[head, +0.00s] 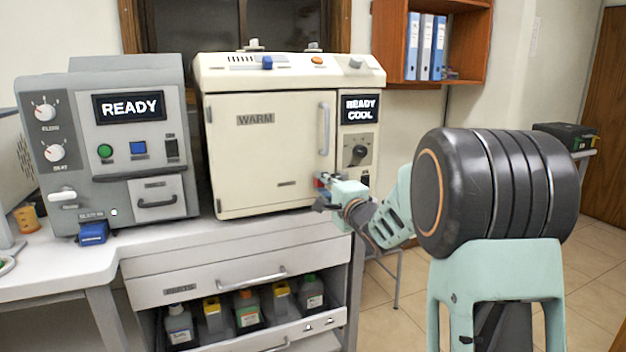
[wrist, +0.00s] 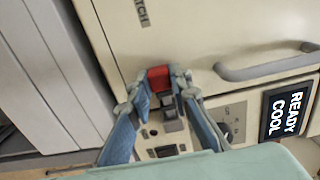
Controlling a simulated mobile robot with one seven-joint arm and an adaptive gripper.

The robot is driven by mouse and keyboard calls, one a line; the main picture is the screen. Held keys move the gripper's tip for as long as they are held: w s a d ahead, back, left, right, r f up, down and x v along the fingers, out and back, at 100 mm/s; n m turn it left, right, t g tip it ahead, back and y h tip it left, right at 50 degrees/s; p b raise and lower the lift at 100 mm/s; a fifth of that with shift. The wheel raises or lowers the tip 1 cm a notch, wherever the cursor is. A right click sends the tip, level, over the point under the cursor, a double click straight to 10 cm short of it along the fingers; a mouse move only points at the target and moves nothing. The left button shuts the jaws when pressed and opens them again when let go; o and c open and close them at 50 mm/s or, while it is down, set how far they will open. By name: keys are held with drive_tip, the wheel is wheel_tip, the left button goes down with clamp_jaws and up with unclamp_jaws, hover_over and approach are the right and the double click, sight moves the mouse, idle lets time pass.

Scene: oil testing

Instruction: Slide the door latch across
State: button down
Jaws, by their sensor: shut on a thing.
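The door latch (wrist: 158,76) has a red block and a dark grey piece, and sits near the lower edge of the cream oven door (head: 262,160). In the head view only a small red bit of the latch (head: 319,183) shows beside my gripper (head: 328,187). In the wrist view the two blue fingers of my gripper (wrist: 163,90) stand on either side of the latch and are shut on it. The door looks closed, with its vertical handle (head: 323,129) above the latch. The handle also shows in the wrist view (wrist: 265,68).
A dark knob (head: 357,154) and the READY COOL display (head: 360,108) are right of the door. A grey tester (head: 110,145) stands left on the white counter (head: 165,240). An open drawer of bottles (head: 245,318) is below. Open floor lies to the right.

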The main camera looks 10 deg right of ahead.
drive_tip(key=shift+d+r, duration=0.1)
drive_tip(key=shift+d, duration=0.15)
drive_tip(key=c, duration=1.8)
unclamp_jaws()
drive_tip(key=shift+d, duration=0.1)
drive_tip(key=shift+o, duration=0.2)
drive_tip(key=v, duration=1.2)
